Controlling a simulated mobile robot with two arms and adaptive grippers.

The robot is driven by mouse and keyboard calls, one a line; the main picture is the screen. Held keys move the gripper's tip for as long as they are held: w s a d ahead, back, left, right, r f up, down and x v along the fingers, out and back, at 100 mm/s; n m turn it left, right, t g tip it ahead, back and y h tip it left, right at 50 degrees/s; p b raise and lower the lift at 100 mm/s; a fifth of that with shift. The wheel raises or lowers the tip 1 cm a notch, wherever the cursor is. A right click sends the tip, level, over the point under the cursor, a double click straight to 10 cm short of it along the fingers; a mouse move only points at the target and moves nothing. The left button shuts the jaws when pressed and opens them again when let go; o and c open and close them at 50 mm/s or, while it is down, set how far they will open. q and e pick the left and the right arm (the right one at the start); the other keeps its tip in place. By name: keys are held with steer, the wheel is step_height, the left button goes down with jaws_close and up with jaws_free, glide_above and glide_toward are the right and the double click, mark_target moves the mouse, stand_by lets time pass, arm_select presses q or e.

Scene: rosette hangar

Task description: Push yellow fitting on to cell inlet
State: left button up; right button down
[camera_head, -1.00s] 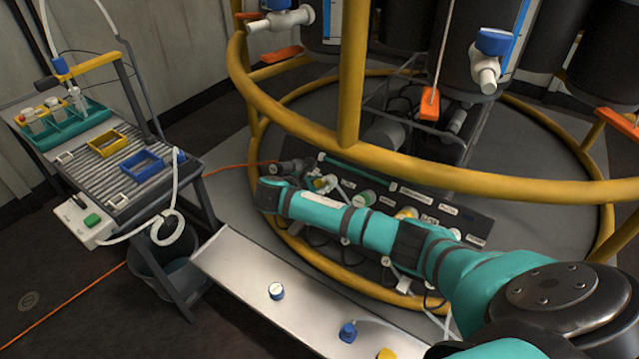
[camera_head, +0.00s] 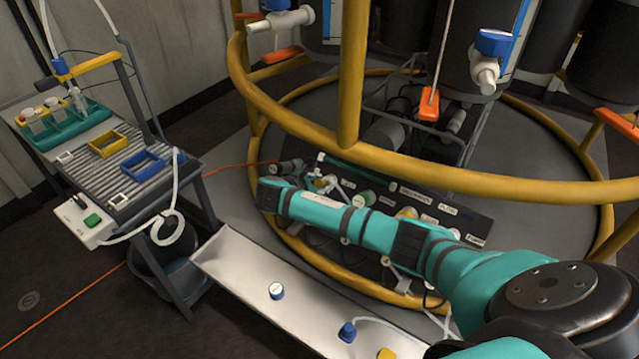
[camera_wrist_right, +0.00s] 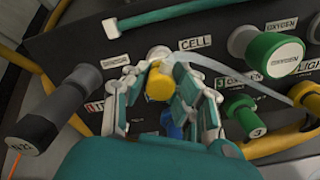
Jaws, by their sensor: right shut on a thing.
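The yellow fitting (camera_wrist_right: 160,82) is between the fingers of my right gripper (camera_wrist_right: 163,92) in the wrist view, and the gripper is shut on it. A pale clear tube runs from it toward the right. The white cell inlet (camera_wrist_right: 159,54) shows just behind the fitting, left of the CELL label (camera_wrist_right: 197,44). The fitting is lined up with the inlet and looks close to or touching it; how far on it sits I cannot tell. In the head view my right gripper (camera_head: 316,184) is at the panel, partly hidden by my arm. My left gripper is out of view.
A dark grey N2 connector (camera_wrist_right: 62,106) stands close left of the gripper, and green oxygen fittings (camera_wrist_right: 272,54) stand to the right. A yellow ring rail (camera_head: 440,175) passes above the panel. A metal tray (camera_head: 240,262) holds blue and yellow-capped pieces in front.

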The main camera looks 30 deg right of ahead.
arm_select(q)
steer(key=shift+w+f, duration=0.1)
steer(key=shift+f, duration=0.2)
arm_select(e)
steer(key=c, duration=1)
jaws_free()
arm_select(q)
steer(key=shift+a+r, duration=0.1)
arm_select(e)
steer(key=v, duration=1.2)
